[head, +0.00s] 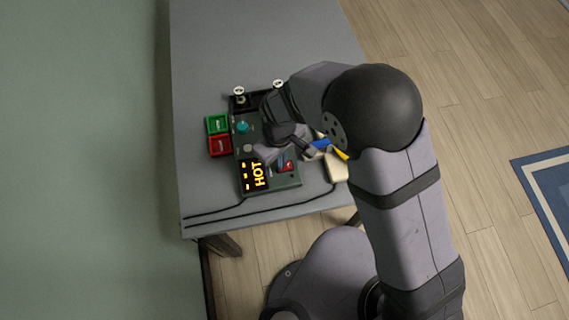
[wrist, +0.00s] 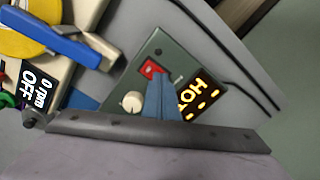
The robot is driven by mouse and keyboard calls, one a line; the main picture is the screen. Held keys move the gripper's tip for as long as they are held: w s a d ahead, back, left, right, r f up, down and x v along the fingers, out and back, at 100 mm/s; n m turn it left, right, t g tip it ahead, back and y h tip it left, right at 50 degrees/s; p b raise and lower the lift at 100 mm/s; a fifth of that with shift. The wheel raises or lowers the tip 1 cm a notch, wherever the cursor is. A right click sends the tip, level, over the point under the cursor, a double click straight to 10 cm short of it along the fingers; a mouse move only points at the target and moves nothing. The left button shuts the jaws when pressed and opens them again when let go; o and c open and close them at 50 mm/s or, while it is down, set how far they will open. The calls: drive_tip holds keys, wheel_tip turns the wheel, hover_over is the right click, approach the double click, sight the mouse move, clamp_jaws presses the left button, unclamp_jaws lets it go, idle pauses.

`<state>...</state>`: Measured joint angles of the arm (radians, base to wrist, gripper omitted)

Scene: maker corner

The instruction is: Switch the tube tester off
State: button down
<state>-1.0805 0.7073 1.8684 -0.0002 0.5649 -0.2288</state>
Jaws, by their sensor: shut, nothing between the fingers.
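The tube tester (head: 289,181) is a dark green box on the grey table, with a lit display reading HOT in yellow. The tester panel also shows in the wrist view (wrist: 147,50). Its red switch (wrist: 152,68) sits beside the display; the switch also shows in the head view (head: 286,166). Which way the switch is tipped is too small to tell. My gripper (wrist: 160,76) is shut and empty, its fingertips over the panel close to the switch. I cannot tell whether they touch. My arm hides part of the tester in the head view.
A beige device (head: 337,171) with blue and yellow parts stands close beside the tester; its display (wrist: 36,90) reads 0 rpm OFF. Green (head: 217,124) and red (head: 220,146) boxes sit at the tester's left. Cables run along the near table edge. The far table is clear.

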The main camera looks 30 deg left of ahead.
wheel_tip(320, 180, up, 7)
drive_tip(key=p, duration=0.6)
idle(0.5)
idle(0.4)
